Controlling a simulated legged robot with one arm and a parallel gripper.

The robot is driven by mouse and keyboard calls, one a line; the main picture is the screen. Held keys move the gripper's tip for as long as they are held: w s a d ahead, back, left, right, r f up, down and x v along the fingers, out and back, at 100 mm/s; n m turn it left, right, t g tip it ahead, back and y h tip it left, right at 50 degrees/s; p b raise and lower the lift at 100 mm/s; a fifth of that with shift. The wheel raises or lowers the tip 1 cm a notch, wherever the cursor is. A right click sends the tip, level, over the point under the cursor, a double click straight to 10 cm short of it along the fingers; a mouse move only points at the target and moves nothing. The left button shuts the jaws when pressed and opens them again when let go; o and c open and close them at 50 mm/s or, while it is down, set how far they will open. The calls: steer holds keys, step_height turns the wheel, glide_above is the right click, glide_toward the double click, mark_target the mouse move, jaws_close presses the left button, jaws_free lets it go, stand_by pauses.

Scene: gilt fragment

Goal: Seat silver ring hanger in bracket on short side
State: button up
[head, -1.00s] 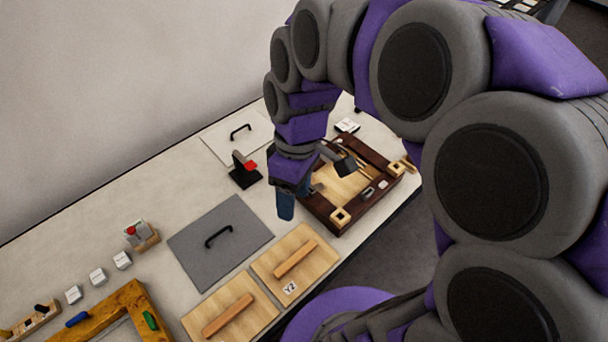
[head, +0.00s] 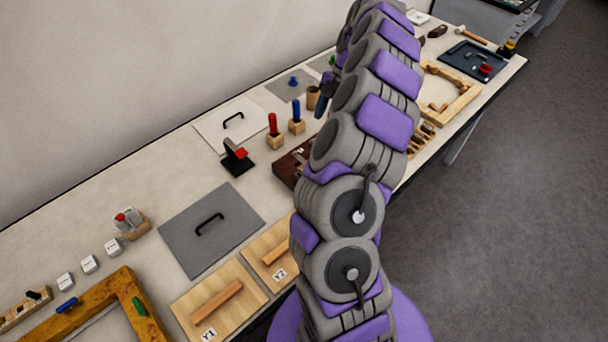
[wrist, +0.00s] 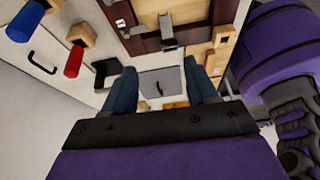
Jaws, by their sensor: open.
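The dark wood frame (head: 287,167) is mostly hidden behind my arm in the head view; part of it shows at the top of the wrist view (wrist: 145,44). A grey metal piece (wrist: 166,24) sticks up at that frame, and a small silvery piece (wrist: 134,32) lies to its left. I cannot tell for sure which of them is the ring hanger or the bracket. My gripper (wrist: 160,68) is open, with two blue fingers wide apart and nothing between them. In the head view only a blue finger (head: 325,98) shows past the arm, beyond the frame.
Red (head: 273,125) and blue (head: 296,112) handled tools stand in wooden blocks beside the dark frame. A black stand with a red top (head: 236,158) and a grey plate (head: 211,228) with a black handle lie nearer. A light wood frame (head: 452,92) and dark tray (head: 478,60) lie farther right.

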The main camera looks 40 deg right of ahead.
steer(key=b+x, duration=0.1)
steer(key=x, duration=0.7)
steer(key=d+b+x, duration=0.1)
steer(key=x, duration=0.3)
steer(key=shift+s+f+b, duration=0.25)
steer(key=shift+f+b, duration=0.05)
steer(key=shift+f, duration=0.2)
steer(key=shift+s+b+x, duration=0.2)
steer(key=shift+b+x, duration=0.25)
steer(key=shift+x, duration=0.9)
steer(key=shift+s+b+x, duration=0.15)
steer(key=shift+b+x, duration=0.25)
steer(key=shift+x, duration=0.9)
steer(key=shift+c, duration=0.4)
steer(key=shift+a, duration=0.1)
jaws_close()
